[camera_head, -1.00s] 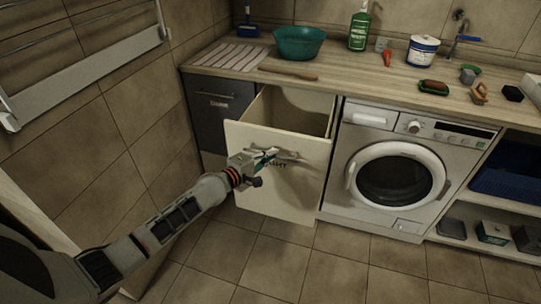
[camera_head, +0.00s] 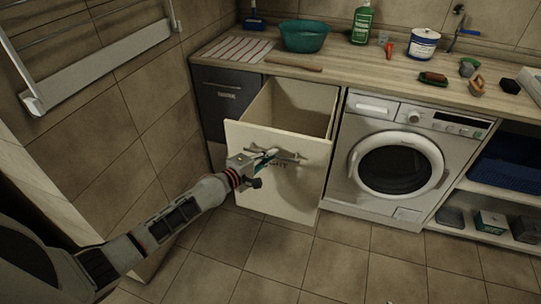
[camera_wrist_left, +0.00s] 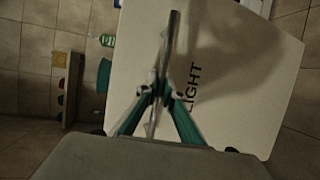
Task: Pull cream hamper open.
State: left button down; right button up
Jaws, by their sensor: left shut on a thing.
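The cream hamper (camera_head: 284,194) is a tall drawer under the counter, left of the washing machine. It stands pulled out, and its open top shows an empty-looking inside. Its bar handle is on the upper front face. My left gripper (camera_head: 268,158) is at that front, shut on the handle. In the left wrist view the two teal-lined fingers (camera_wrist_left: 160,92) close on the handle bar, with the cream front (camera_wrist_left: 225,75) and the word "LIGHT" behind. My right gripper is not in view.
A dark hamper (camera_head: 222,104) is shut at the left. The washing machine (camera_head: 396,160) stands close on the right. On the counter are a teal basin (camera_head: 304,36), a green bottle (camera_head: 362,22) and a white tub (camera_head: 424,43). The tiled floor in front is clear.

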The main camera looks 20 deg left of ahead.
pick_arm(q)
jog(key=c, duration=2.2)
grip_release()
jog(key=shift+o, duration=0.2)
jog(key=v, duration=1.2)
jog(key=shift+r, duration=0.1)
jog(key=s+d+f+m+g+y, duration=0.2)
jog(key=s+f+m, duration=0.6)
jog(key=s, duration=0.4)
jog(key=s+d+f+m+g+y, duration=0.1)
jog(key=s+d+f+m+y, duration=0.1)
jog(key=s+f+m, duration=0.6)
jog(key=s+d+m, duration=0.1)
jog(key=s+m, duration=0.1)
jog(key=s, duration=0.2)
jog(key=shift+s+f+g, duration=0.25)
jog(key=shift+s+g, duration=0.05)
jog(key=shift+g, duration=0.1)
